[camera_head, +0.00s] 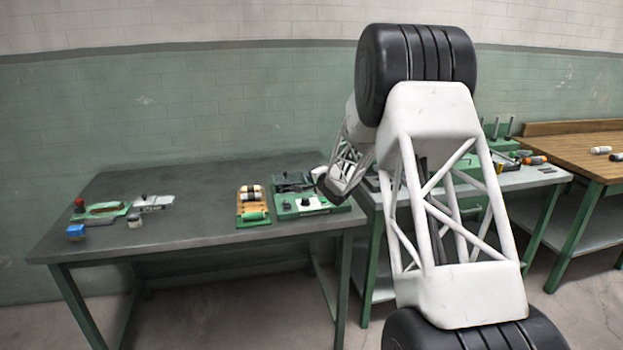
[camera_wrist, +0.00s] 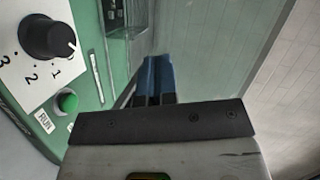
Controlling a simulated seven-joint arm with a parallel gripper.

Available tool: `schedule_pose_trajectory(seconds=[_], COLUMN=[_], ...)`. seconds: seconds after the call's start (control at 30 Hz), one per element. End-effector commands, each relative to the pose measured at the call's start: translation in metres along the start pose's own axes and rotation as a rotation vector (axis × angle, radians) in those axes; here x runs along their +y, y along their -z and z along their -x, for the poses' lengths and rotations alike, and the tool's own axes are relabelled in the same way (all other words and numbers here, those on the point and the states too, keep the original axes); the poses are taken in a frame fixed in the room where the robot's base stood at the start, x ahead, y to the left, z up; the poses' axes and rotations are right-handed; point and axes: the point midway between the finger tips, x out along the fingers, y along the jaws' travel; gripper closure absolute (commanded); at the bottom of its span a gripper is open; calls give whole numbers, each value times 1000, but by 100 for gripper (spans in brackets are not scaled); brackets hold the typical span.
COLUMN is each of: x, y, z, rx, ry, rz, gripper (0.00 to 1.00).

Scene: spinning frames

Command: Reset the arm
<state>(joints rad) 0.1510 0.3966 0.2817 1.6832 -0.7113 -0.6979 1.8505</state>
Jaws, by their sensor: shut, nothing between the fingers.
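My arm stands in the middle of the head view, its white truss links and black joints large in front. Its far end reaches down to the left, over the right end of the grey table (camera_head: 150,180). My gripper's blue fingers (camera_wrist: 155,82) are together and empty in the wrist view. Beside them is the green control box (camera_head: 310,205), with a black knob (camera_wrist: 47,38) on a white plate marked 1, 2, 3 and a green RUN button (camera_wrist: 68,101). The fingers look apart from the knob and button. In the head view the fingertips are too small to make out.
An orange tray (camera_head: 252,197) with rolls is left of the box. The middle is clear. A second bench and a wooden table (camera_head: 575,150) stand right.

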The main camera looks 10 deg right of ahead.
Motion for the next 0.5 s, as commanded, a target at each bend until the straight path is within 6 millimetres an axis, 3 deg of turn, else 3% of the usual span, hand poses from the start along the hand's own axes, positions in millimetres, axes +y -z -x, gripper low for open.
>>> schedule_pose_trajectory(seconds=[0.27, 0.5], x=[-7, -32], y=[-1, -4], z=[8, 39], rx=[13, 57], ry=[-16, -83], rz=[22, 110], gripper=[100, 100])
